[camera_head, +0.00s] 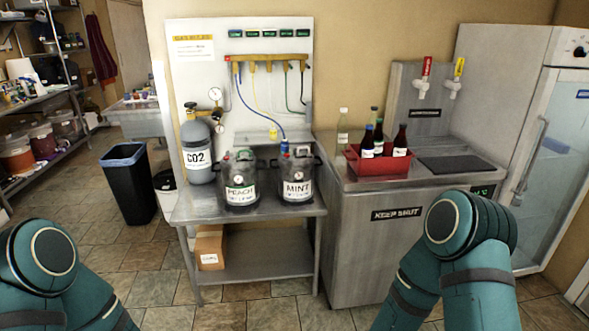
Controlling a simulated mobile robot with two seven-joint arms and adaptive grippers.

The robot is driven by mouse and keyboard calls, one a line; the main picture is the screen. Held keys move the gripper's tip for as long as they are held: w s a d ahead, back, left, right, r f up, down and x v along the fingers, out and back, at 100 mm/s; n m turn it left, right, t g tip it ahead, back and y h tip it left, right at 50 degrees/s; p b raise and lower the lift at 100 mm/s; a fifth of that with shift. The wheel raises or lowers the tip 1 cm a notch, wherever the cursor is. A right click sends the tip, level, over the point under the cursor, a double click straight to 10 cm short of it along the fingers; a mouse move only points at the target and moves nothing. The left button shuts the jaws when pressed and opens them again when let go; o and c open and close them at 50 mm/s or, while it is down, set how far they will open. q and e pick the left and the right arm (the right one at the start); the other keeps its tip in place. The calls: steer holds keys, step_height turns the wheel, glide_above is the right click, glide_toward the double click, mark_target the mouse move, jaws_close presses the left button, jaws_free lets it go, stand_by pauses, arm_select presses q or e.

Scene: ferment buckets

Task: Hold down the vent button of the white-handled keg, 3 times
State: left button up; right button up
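Two grey kegs stand side by side on a steel bench (265,213). The left keg (240,198) carries a label reading PEACH and has small green and reddish parts on its lid. The right keg (296,192) carries a label reading MINT, with a blue fitting (284,146) on top at the end of a blue hose. Both kegs' side handles look dark; I cannot tell which keg is the white-handled one. The vent buttons are too small to make out. Only links of my two arms show in the lower corners; neither gripper is in view.
A CO2 cylinder (197,160) with gauges stands left of the kegs. Hoses hang from a yellow manifold (270,60) behind. A red crate (377,168) of bottles sits on the right counter, beside a fridge (545,150). A black bin (128,185) stands left; floor before the bench is clear.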

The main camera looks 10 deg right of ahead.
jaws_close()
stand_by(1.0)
